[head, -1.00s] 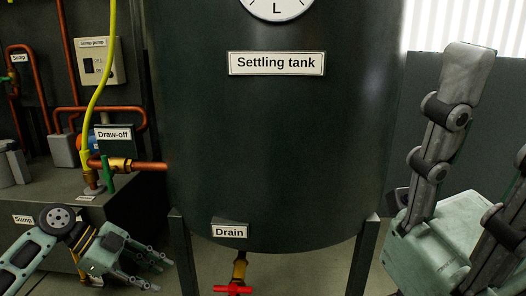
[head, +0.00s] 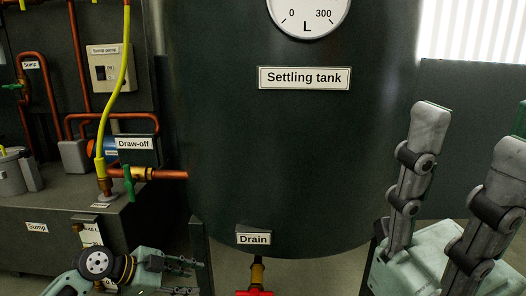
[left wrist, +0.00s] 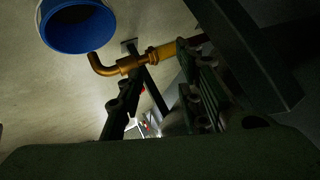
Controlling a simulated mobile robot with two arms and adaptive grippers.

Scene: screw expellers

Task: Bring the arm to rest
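My left gripper (head: 192,276) is low in the head view, left of the red-handled drain valve (head: 254,292) under the settling tank (head: 290,160). Its fingers point right, apart and with nothing between them. In the left wrist view its two dark fingers (left wrist: 160,100) also stand apart, with a brass elbow pipe (left wrist: 130,64) beyond them. My right gripper (head: 468,135) stands large at the right of the head view, fingers pointing up, wide apart and empty. Neither gripper is seen touching anything.
The draw-off valve (head: 128,182) with a green handle and a yellow hose (head: 110,120) sits left of the tank. The sump (head: 35,225) is below it. In the left wrist view a blue bucket (left wrist: 78,28) is at the upper left. The tank stands on legs.

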